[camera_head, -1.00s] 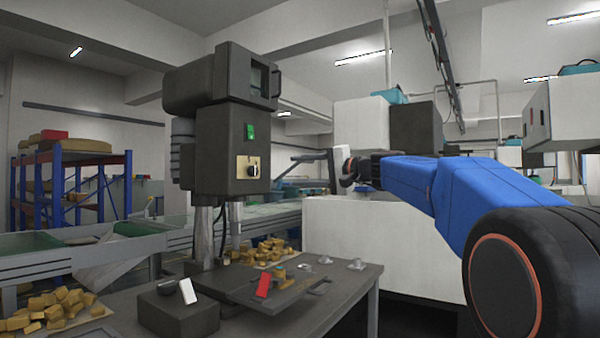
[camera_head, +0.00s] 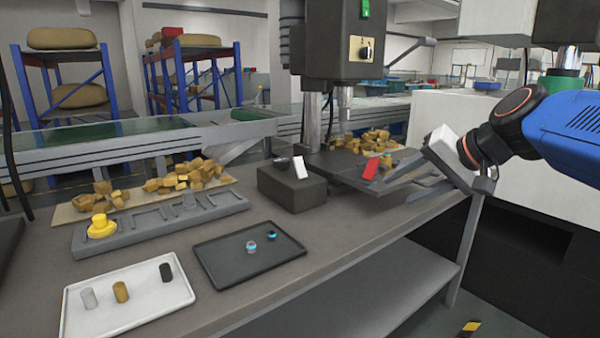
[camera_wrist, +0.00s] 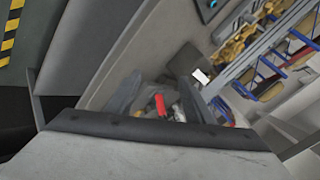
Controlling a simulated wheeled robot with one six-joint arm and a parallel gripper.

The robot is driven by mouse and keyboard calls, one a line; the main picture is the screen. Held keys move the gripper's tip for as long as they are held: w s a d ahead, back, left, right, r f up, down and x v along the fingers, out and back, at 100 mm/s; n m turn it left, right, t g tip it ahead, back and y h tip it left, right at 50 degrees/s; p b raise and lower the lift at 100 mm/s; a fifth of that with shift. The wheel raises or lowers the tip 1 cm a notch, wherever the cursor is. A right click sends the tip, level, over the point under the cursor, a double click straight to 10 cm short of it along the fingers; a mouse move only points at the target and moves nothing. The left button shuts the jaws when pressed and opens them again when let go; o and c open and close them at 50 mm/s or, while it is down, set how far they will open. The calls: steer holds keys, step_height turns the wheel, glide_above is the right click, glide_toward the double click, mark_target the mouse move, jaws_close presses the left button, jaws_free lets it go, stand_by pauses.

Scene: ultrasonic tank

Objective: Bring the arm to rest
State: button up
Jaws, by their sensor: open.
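My gripper (camera_head: 402,182) is at the end of the blue arm, on the right in the head view. It hangs near the right end of the workbench (camera_head: 385,222), in front of the dark press. In the wrist view its two grey fingers (camera_wrist: 158,102) stand apart with nothing held between them. The red lever (camera_wrist: 160,104) shows beyond the gap between the fingers. The same red lever (camera_head: 370,168) stands on the press base, left of the fingers in the head view. Whether the fingers touch the bench or press base cannot be told.
On the bench are a white tray (camera_head: 120,322) with three small cylinders, a black tray (camera_head: 225,270) with two small parts, a grey rack (camera_head: 150,222) with a yellow part, and a dark block (camera_head: 290,188) with a white switch. Brownish pieces (camera_head: 185,178) lie behind.

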steer(key=s+d+f+n+g+h, duration=0.1)
steer(key=s+d+f+n+h, duration=0.1)
steer(key=s+f, duration=0.8)
steer(key=s+d+f+n+g+h, duration=0.2)
steer(key=s+d+f+h, duration=0.1)
steer(key=s+f, duration=0.8)
step_height(320, 180, down, 2)
steer(key=shift+d+f+h, duration=0.15)
steer(key=shift+d+h, duration=0.25)
steer(key=shift+d, duration=0.1)
steer(key=shift+s, duration=0.1)
steer(key=shift+c, duration=0.6)
